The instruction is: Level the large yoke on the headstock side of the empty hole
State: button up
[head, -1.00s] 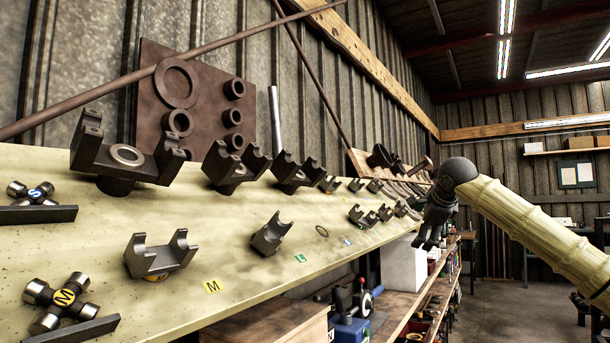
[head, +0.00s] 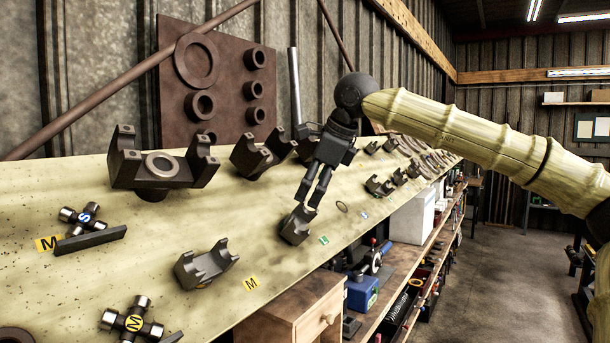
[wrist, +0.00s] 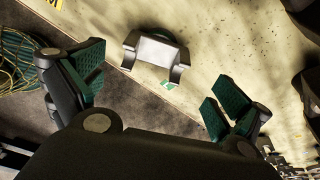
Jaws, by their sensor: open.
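A dark grey U-shaped yoke (head: 296,227) sits on the pale sloping board, looking tilted compared with the larger yoke (head: 206,266) to its left. In the wrist view the yoke (wrist: 154,50) lies ahead, beyond and between my fingers, with its two prongs toward me.
The board (head: 130,235) carries several other yokes, including a big one (head: 160,165) at upper left, and cross pieces (head: 134,320). A brown panel with rings (head: 215,75) and a grey upright rod (head: 294,85) stand behind. A wooden drawer unit (head: 300,310) is below the board's edge.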

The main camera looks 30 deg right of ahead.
aim_at(297, 226)
jog(key=p+x, duration=0.3)
jog(key=x, duration=0.6)
jog(key=shift+w+a+f, duration=0.4)
jog(key=shift+f, duration=0.25)
jog(key=shift+d+f, duration=0.1)
jog(key=shift+d, duration=0.05)
jog(key=c, duration=1.7)
jog(key=shift+r+p, duration=0.2)
jog(key=shift+p, duration=0.1)
jog(key=shift+c, duration=0.5)
jog(key=shift+r+p, duration=0.1)
jog(key=shift+p, duration=0.35)
